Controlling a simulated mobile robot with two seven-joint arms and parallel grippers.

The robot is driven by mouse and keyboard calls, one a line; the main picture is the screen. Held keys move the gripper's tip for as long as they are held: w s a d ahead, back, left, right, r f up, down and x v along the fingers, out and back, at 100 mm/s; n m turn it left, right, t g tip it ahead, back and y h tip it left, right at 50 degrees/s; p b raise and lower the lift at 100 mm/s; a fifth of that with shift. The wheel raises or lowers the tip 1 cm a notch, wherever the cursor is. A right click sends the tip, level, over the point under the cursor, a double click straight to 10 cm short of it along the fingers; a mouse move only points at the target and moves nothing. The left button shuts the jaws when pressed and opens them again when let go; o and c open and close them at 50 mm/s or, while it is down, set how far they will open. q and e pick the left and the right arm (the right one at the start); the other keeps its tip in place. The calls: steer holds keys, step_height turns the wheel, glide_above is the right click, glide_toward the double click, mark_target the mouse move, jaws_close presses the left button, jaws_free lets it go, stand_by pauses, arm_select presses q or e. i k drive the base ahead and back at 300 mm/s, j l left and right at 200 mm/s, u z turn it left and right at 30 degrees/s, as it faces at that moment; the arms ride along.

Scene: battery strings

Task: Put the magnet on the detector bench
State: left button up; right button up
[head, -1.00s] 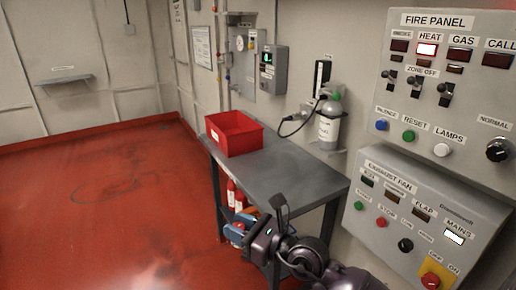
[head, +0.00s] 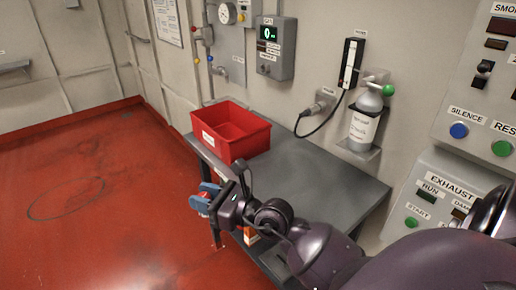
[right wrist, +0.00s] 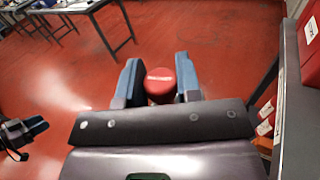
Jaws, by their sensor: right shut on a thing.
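My right gripper (head: 206,198) has blue fingers and is beside the left front edge of the grey bench (head: 325,172), out over the floor side. In the right wrist view the fingers (right wrist: 160,86) are shut on a red round-topped piece (right wrist: 160,80), which looks like the magnet. In the head view the fingers mostly hide this piece. The grey bench is likely the detector bench, below the wall-mounted gas unit (head: 275,47). My left gripper (right wrist: 32,127) seems to show at the left edge of the right wrist view; its jaws are unclear.
A red open bin (head: 228,138) stands on the bench's far left part. The bench top right of it is clear. A gas bottle (head: 364,125) hangs on the wall behind. Red and white items sit under the bench. Another table (right wrist: 75,8) stands far off.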

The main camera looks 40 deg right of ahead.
mark_target(285, 166)
steer(key=i, duration=1.15)
steer(key=i+z, duration=0.15)
steer(key=z, duration=0.3)
steer(key=i+j+z, duration=0.1)
steer(key=z, duration=0.35)
steer(key=i+z, duration=0.1)
steer(key=z, duration=0.35)
